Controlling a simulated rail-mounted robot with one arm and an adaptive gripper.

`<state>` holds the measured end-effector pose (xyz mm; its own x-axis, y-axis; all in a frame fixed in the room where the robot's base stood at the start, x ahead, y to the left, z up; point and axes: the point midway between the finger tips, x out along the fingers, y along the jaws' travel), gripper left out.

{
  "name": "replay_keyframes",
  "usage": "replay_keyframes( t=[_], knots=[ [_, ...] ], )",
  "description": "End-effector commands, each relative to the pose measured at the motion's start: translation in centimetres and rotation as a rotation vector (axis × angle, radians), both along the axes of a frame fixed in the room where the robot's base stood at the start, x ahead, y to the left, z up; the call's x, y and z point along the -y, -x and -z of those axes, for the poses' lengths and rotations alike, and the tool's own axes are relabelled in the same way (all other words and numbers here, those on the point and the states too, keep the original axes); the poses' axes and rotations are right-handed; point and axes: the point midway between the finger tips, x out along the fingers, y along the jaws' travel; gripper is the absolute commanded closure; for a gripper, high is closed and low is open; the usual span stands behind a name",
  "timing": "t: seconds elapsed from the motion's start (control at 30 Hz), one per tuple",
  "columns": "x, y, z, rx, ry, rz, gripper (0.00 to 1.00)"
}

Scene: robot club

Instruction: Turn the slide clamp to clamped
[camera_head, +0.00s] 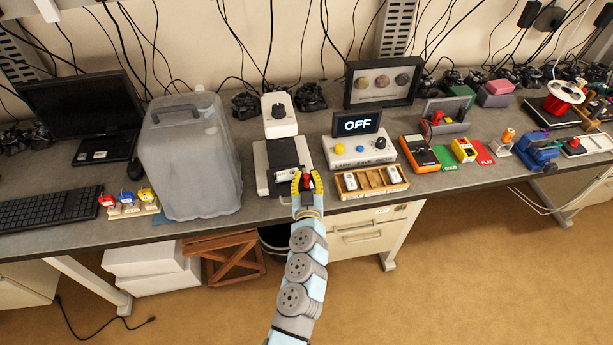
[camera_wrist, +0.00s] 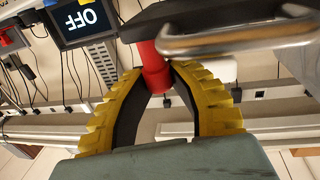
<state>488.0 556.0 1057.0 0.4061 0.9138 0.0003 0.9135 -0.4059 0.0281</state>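A pale device (camera_head: 262,165) stands at the middle of the bench, with a black block (camera_head: 283,153) and a pale cylinder at its front. My gripper (camera_head: 308,183), with yellow ribbed fingers, is at its front right edge. In the wrist view, the fingertips (camera_wrist: 157,75) close on both sides of a red handle (camera_wrist: 153,58). The handle joins a dark part (camera_wrist: 200,15) beside a shiny metal bar (camera_wrist: 235,38). I take this as the slide clamp, but the fingers hide much of it in the head view. Its clamped or unclamped position cannot be told.
An OFF display (camera_head: 357,124) stands behind a button panel (camera_head: 360,150) on the right. A wooden tray (camera_head: 345,190) lies close to the right of my gripper. A large translucent container (camera_head: 188,160) stands on the left. The bench's front edge is just below my gripper.

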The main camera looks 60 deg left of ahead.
Motion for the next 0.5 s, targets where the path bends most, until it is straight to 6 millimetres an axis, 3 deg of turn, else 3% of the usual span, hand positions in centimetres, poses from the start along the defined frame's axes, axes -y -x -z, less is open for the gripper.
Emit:
replay_keyframes(
  t=[0.5],
  knots=[
    [0.1,-0.17,0.57,0.004,-0.002,-0.044,1.0]
  ],
)
